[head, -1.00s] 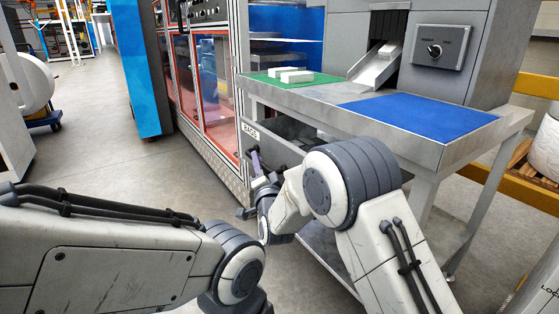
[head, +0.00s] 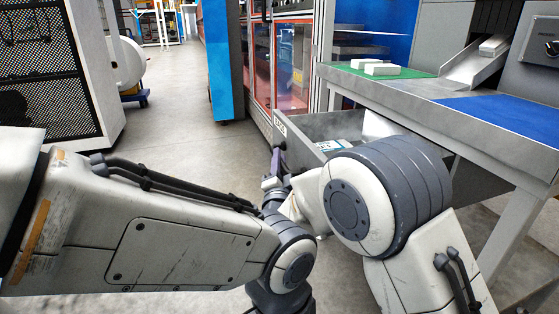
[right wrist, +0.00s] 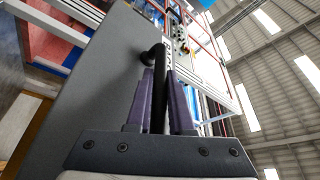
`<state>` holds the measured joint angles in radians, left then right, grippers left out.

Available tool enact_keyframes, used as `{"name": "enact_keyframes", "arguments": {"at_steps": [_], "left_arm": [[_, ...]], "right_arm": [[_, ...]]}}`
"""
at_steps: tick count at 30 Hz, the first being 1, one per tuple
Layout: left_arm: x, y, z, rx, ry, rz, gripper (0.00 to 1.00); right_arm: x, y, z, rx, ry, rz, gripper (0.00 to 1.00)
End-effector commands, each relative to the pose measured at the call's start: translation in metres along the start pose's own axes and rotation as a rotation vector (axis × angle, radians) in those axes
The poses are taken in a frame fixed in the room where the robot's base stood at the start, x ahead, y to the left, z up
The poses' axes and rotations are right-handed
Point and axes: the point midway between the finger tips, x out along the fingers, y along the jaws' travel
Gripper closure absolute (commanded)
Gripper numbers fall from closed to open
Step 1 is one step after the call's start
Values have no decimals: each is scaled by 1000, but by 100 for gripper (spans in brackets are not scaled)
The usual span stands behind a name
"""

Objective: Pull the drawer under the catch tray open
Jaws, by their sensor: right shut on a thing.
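The grey drawer (head: 345,127) under the bench stands pulled out, its inside showing in the head view. A label (head: 280,127) is on its front edge. My right gripper (head: 277,164) is at the drawer's front, partly hidden by my own arm. In the right wrist view my right gripper (right wrist: 160,78) is shut on the dark drawer handle (right wrist: 157,58), with a purple finger on each side, against the grey drawer front (right wrist: 105,75). A sloped metal tray (head: 474,70) with a white block on it comes out above the bench. My left gripper is not in view.
The bench top has a green mat (head: 350,71) with white blocks (head: 382,69) and a blue mat (head: 520,116). A white and blue packet (head: 330,146) lies in the drawer. A blue panel (head: 222,60) and black mesh cabinet (head: 52,75) stand left, with clear floor between.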

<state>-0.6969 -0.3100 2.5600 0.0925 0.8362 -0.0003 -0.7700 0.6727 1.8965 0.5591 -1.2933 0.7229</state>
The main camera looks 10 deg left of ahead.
Motion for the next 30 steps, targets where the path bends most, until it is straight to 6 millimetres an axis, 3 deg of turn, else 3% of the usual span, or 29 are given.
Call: {"name": "enact_keyframes", "arguments": {"at_steps": [8,9,10,11,22,26,30], "left_arm": [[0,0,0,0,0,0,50],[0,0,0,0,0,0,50],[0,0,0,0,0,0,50],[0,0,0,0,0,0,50],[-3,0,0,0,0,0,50],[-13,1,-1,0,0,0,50],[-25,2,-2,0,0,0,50]], "right_arm": [[0,1,0,-1,1,3,100],[0,1,0,-1,1,3,65],[0,1,0,-1,1,3,53],[0,1,0,-1,1,3,50],[1,-4,-3,0,2,0,50],[5,-20,-13,1,2,0,50],[7,-40,-36,0,7,-1,50]]}}
